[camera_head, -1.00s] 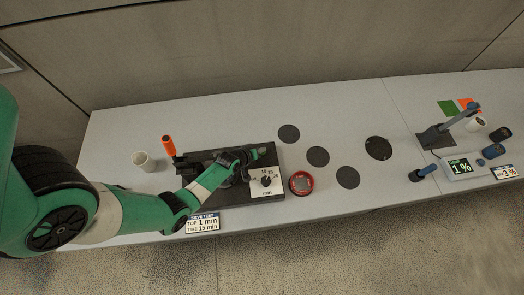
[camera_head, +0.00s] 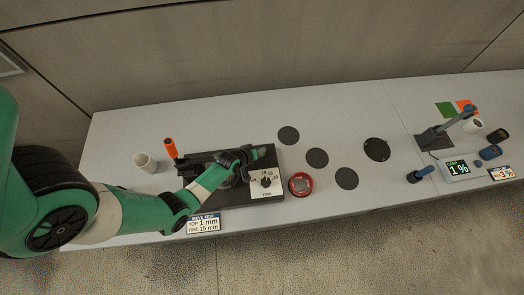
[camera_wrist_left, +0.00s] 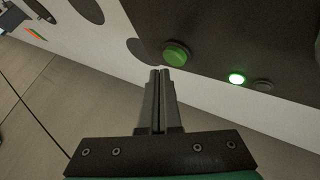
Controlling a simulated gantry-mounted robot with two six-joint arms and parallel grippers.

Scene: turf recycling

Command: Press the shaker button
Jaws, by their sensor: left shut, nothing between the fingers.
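The shaker (camera_head: 213,162) is a dark low machine left of the middle of the table in the head view. Its white panel (camera_head: 267,184) carries a black dial. In the left wrist view a round green button (camera_wrist_left: 177,53) sits on a dark surface. My left gripper (camera_wrist_left: 160,72) is shut and empty, its fingertips just below the button in the picture; I cannot tell whether they touch it. In the head view my left arm reaches over the shaker and its fingertips are hidden. My right gripper is not in view.
A lit green lamp (camera_wrist_left: 236,78) and a dark round knob sit beside the button. A white cup (camera_head: 147,163) and orange-handled tool (camera_head: 170,148) stand left of the shaker. A red-rimmed dish (camera_head: 301,184) and several dark discs lie to its right. A scale display (camera_head: 458,168) is farther right.

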